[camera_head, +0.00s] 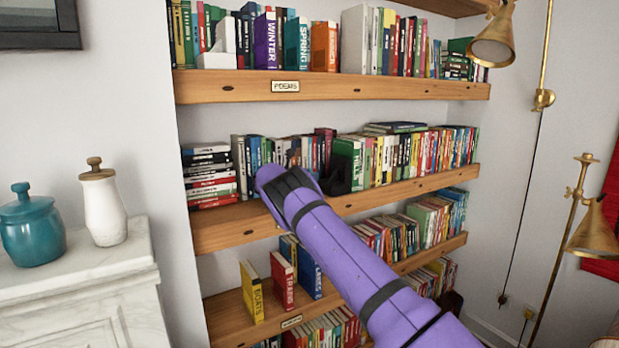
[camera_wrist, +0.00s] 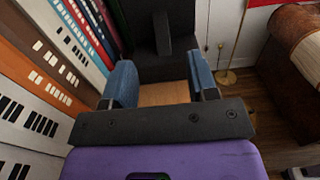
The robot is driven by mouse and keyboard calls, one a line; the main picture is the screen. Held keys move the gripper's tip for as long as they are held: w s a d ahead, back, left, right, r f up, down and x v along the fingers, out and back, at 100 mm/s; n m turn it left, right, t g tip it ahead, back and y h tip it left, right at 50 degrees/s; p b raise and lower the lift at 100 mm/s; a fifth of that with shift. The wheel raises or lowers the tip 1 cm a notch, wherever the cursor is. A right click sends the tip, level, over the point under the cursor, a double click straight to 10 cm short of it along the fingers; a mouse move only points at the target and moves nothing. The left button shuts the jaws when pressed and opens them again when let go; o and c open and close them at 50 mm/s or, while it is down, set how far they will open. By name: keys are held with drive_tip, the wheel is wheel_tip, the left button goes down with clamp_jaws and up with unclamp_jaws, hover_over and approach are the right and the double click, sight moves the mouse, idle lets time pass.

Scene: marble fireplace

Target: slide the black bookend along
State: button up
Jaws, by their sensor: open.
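The black bookend (camera_head: 340,172) stands on the middle shelf (camera_head: 380,195), at the left end of a long row of books. In the wrist view the black bookend (camera_wrist: 137,35) is straight ahead, just past the fingertips, with its upright plate and a fin facing me. My gripper (camera_wrist: 160,82) is open, with its blue finger pads apart and only bare wood seen between them. Whether a finger touches the bookend I cannot tell. In the head view my purple arm hides the fingers and part of the shelf.
A row of books (camera_wrist: 55,55) runs close along the left of my gripper in the wrist view. A flat stack of books (camera_head: 209,175) lies at the shelf's left end. The shelf above (camera_head: 330,87) carries more books. A brass lamp (camera_head: 590,225) stands right of the shelves.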

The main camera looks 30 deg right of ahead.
sight(335, 171)
idle(0.3)
drive_tip(key=d, duration=1)
drive_tip(key=shift+w+d, duration=0.3)
drive_tip(key=shift+d, duration=0.1)
clamp_jaws()
